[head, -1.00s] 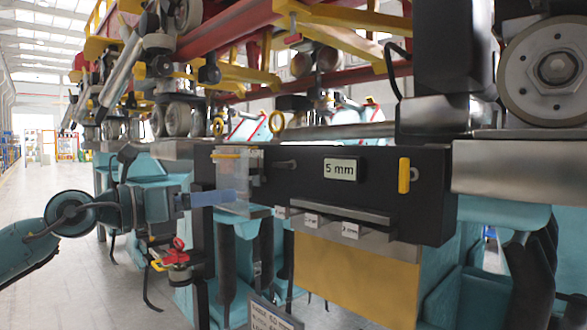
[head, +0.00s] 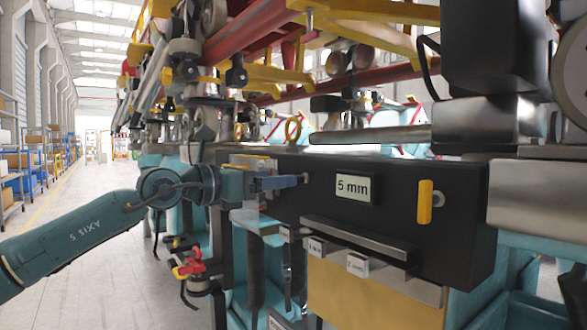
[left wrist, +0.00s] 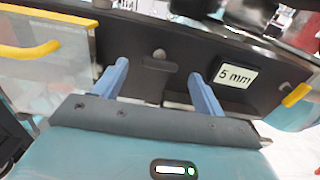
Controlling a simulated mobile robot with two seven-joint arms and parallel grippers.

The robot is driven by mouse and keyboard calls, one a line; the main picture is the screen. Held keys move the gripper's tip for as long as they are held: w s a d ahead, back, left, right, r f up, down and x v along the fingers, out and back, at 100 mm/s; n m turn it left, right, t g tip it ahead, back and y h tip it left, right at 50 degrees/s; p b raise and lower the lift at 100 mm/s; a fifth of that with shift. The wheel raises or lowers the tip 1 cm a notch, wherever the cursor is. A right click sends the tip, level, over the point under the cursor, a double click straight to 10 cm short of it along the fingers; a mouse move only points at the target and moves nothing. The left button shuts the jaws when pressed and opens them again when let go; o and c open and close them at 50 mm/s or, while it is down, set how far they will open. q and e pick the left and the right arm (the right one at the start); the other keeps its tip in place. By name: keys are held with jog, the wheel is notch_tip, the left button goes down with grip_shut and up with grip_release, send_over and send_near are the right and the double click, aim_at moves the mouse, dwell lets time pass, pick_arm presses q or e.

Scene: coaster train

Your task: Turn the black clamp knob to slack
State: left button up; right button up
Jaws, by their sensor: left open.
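A dark knob with a paler rounded end (left wrist: 158,55) sits on the black panel (left wrist: 185,72) in the left wrist view, above a short dark slot. It is the likeliest clamp knob, though its turn position cannot be told. In the head view a small grey stub (head: 304,178) shows just past the fingers on the same panel (head: 400,190). My left gripper (head: 283,183) is in front of the panel. Its two blue fingers (left wrist: 160,88) are open, spread to either side of the knob, with nothing between them. My right gripper is not in view.
A "5 mm" display (head: 352,188) and a yellow handle (head: 425,202) are to the right on the panel. A clear guard with a yellow bar (left wrist: 30,50) is close left of the fingers. A metal ledge (head: 358,240) juts out below. The aisle at left is clear.

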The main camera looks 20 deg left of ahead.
aim_at(304, 175)
pick_arm(q)
jog(key=p+x, duration=0.1)
jog(key=x, duration=0.3)
jog(key=shift+w+d+r, duration=0.1)
jog(key=shift+d+r, duration=0.05)
jog(key=shift+d, duration=0.05)
jog(key=shift+w+d+p, duration=0.3)
jog(key=shift+w+d, duration=0.05)
jog(key=shift+w, duration=0.15)
jog(key=shift+c, duration=0.4)
jog(key=c, duration=0.9)
